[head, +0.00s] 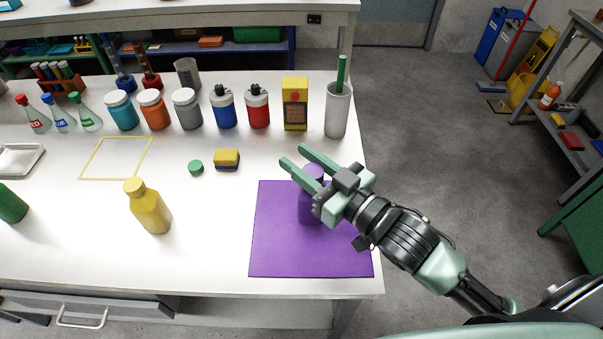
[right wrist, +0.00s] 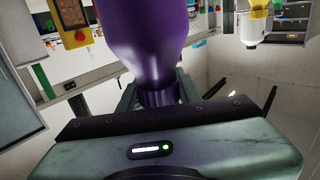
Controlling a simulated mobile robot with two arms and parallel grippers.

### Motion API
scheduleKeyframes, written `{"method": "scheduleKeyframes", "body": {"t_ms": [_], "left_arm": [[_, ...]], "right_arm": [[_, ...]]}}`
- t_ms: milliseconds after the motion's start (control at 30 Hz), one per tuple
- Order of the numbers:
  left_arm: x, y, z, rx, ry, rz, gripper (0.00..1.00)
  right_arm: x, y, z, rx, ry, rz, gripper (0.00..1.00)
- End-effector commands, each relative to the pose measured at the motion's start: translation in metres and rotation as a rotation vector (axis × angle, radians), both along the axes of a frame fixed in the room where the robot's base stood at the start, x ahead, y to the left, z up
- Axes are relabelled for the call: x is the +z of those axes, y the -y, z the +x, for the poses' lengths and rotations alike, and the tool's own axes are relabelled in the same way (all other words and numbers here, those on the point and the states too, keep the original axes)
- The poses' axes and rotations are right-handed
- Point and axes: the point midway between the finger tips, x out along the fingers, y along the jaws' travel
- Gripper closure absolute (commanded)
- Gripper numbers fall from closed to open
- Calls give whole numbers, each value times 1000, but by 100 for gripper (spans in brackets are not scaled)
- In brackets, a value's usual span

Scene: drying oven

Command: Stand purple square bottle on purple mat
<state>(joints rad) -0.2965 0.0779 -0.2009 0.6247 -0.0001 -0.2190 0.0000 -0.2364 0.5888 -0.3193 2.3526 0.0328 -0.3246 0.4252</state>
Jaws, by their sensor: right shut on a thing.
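The purple square bottle (head: 307,206) is upright over the purple mat (head: 270,255), near the middle of the mat. My right gripper (head: 294,155) is shut on the bottle at its neck, just below the cap, and partly hides it. I cannot tell whether the bottle's base touches the mat. In the right wrist view the purple bottle (right wrist: 153,40) fills the space in front of the jaws. My left gripper is not in view.
A yellow bottle (head: 150,212) stands left of the mat. A grey beaker with a green rod (head: 338,110) and several bottles line the back. The table's right edge is close to the mat.

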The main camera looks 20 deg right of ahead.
Motion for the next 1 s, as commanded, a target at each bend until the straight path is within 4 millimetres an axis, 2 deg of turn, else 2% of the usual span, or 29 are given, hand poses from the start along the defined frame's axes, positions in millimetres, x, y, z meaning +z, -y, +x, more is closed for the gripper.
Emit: {"method": "scheduleKeyframes", "body": {"t_ms": [100,200,600,633,700,1000], "left_arm": [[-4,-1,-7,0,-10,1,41],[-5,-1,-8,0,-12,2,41],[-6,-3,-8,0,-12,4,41],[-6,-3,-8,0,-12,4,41],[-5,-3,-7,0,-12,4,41],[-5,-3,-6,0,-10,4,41]], "right_arm": [[-22,0,0,-1,-5,2,100],[-32,0,0,0,-3,1,100],[-37,0,0,0,-1,0,100],[-37,0,0,0,-1,0,61],[-36,0,0,0,-1,0,45],[-35,0,0,0,-1,0,45]]}}
